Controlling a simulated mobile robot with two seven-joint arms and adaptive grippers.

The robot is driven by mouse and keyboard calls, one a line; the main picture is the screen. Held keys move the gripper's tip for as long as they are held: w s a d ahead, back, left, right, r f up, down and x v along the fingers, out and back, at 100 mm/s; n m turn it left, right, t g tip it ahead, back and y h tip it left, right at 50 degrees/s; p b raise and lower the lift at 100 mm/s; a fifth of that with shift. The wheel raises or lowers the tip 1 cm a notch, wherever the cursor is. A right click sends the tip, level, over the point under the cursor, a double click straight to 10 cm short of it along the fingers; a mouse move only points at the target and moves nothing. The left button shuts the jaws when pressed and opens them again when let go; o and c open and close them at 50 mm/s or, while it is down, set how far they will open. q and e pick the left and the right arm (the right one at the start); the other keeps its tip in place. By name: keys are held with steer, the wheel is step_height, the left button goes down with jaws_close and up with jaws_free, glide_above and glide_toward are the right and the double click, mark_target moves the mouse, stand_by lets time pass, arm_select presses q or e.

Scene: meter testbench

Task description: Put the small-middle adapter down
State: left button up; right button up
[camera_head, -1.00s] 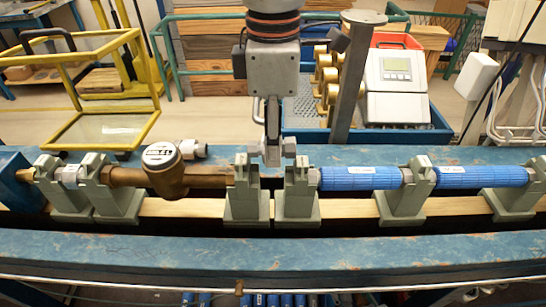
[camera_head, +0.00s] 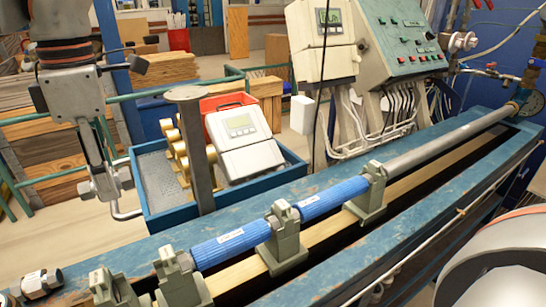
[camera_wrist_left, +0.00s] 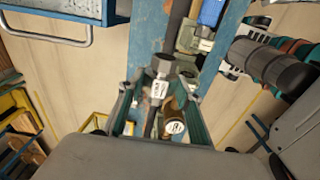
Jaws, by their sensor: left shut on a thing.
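My left gripper (camera_head: 106,182) hangs at the left of the head view, shut on a small metal adapter (camera_head: 86,188) whose hex ends stick out on either side of the fingers. The adapter also shows in the left wrist view (camera_wrist_left: 161,68), with a white label. In the head view it appears above and behind the bench, clear of the clamps. Another adapter (camera_head: 42,283), silver with dark ends, lies on the bench's blue rear beam at the lower left. My right gripper is not in view.
Grey clamps (camera_head: 277,240) on the bench hold blue pipes (camera_head: 232,243) and a long grey pipe. Behind the bench stand a grey post (camera_head: 198,150) and a blue tray (camera_head: 160,205) with brass parts and a meter box (camera_head: 243,140). The rear beam (camera_head: 150,249) has bare stretches.

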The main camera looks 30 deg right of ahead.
arm_select(q)
steer(key=shift+w+a+f, duration=0.1)
steer(key=shift+w+f, duration=0.15)
steer(key=shift+w, duration=0.2)
steer(key=shift+w+a+f, duration=0.1)
steer(key=shift+w+f, duration=0.15)
steer(key=shift+w, duration=0.2)
step_height(320, 180, down, 20)
steer(key=shift+f+b, duration=0.1)
steer(key=shift+b, duration=1.05)
steer(key=o, duration=1.3)
steer(key=shift+o, duration=0.2)
step_height(320, 180, up, 12)
steer(key=p, duration=0.1)
steer(key=shift+d, duration=0.25)
